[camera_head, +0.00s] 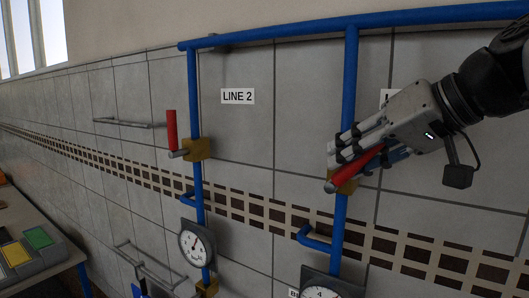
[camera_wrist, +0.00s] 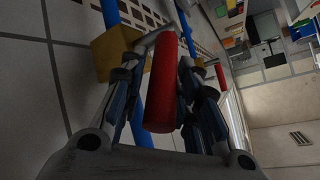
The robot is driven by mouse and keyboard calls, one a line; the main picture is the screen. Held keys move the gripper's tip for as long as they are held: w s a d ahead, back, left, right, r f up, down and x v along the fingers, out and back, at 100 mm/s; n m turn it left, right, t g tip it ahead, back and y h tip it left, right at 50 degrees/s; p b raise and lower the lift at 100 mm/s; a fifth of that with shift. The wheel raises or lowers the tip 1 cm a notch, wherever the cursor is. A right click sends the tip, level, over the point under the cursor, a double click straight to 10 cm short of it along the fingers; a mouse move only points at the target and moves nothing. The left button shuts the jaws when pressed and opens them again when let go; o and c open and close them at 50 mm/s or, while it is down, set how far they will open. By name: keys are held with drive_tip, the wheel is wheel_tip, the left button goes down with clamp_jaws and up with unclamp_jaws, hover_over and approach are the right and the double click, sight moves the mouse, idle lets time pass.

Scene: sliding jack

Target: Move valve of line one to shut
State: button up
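The valve of the right-hand blue pipe has a red handle (camera_head: 370,157) on a brass body (camera_head: 344,183). The handle slants up to the right from its pivot. The label above this valve (camera_head: 386,97) is mostly hidden by my gripper; only the start of an "L" shows. My gripper (camera_head: 358,152) is at this handle, with fingers on both sides of it. The brass body also shows there (camera_wrist: 112,52).
The LINE 2 valve's red handle (camera_head: 170,128) stands upright beside the left blue pipe (camera_head: 194,95). Pressure gauges (camera_head: 196,243) hang lower on the pipes. Wall rails (camera_head: 125,123) and a table with coloured bins (camera_head: 38,238) are at the left.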

drive_tip(key=shift+o, duration=0.6)
drive_tip(key=v, duration=0.8)
